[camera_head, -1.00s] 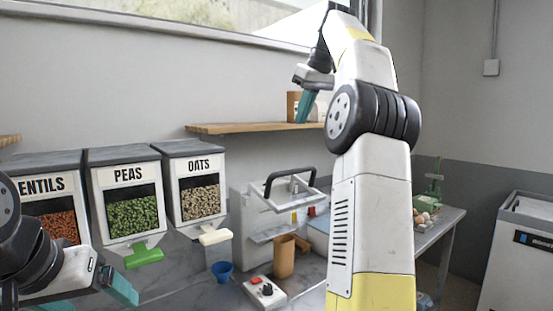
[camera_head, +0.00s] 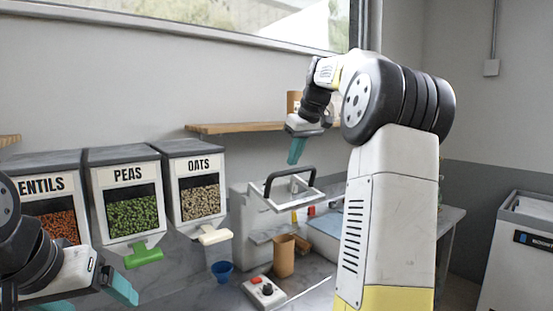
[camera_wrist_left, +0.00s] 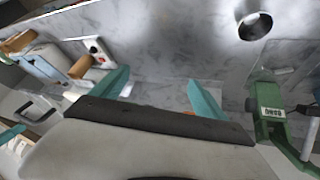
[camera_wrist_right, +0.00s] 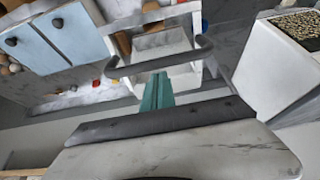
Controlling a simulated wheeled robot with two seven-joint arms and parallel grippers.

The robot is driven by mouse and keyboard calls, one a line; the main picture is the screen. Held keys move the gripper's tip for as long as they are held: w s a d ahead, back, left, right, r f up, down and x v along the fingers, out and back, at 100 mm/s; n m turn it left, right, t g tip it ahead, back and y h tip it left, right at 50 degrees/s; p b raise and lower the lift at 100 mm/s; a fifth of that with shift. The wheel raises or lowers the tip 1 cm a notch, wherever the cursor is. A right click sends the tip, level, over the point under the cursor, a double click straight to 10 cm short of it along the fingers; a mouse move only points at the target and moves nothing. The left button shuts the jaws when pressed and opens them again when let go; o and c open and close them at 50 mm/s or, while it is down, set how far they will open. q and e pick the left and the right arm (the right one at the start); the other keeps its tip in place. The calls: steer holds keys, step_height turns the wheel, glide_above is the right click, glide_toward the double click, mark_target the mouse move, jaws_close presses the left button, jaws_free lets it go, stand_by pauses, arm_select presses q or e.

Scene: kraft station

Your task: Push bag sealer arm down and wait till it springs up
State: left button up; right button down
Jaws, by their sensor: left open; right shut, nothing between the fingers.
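The bag sealer (camera_head: 258,212) is a pale box on the counter with a raised arm that ends in a black bar handle (camera_head: 292,176). The handle also shows in the right wrist view (camera_wrist_right: 118,70), in front of the fingertips. My right gripper (camera_head: 294,158) is shut and empty, its teal fingers pointing down just above the handle; in the right wrist view the shut fingers (camera_wrist_right: 158,82) lie across the middle of the handle frame. I cannot tell whether they touch it. A brown paper bag (camera_head: 284,256) stands in front of the sealer. My left gripper (camera_wrist_left: 160,88) is open and empty over the counter.
Dispensers labelled lentils, peas (camera_head: 128,195) and oats (camera_head: 196,190) stand left of the sealer. A blue cup (camera_head: 222,271) and a small control box with a red switch (camera_head: 264,291) sit on the counter. A wooden shelf (camera_head: 240,128) runs along the wall behind.

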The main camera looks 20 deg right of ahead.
mark_target(302, 201)
steer(key=shift+s+f, duration=0.15)
steer(key=shift+f, duration=0.1)
steer(key=shift+d, duration=0.1)
steer(key=s+f+t, duration=0.1)
steer(key=f, duration=0.1)
steer(key=s+d+f+t, duration=0.1)
steer(key=s+t, duration=0.1)
steer(key=shift+s+d+f+y, duration=0.1)
steer(key=shift+s+f+y, duration=0.2)
steer(key=shift+f+y, duration=0.1)
steer(key=f, duration=0.1)
steer(key=s+f, duration=0.1)
steer(key=f, duration=0.1)
steer(key=s+f, duration=0.1)
steer(key=f, duration=0.1)
steer(key=shift+s+d+f, duration=0.1)
steer(key=shift+d+f, duration=0.05)
steer(key=shift+d, duration=0.15)
step_height(302, 201, down, 11)
steer(key=shift+r, duration=0.2)
steer(key=shift+d+r, duration=0.1)
stand_by(1.3)
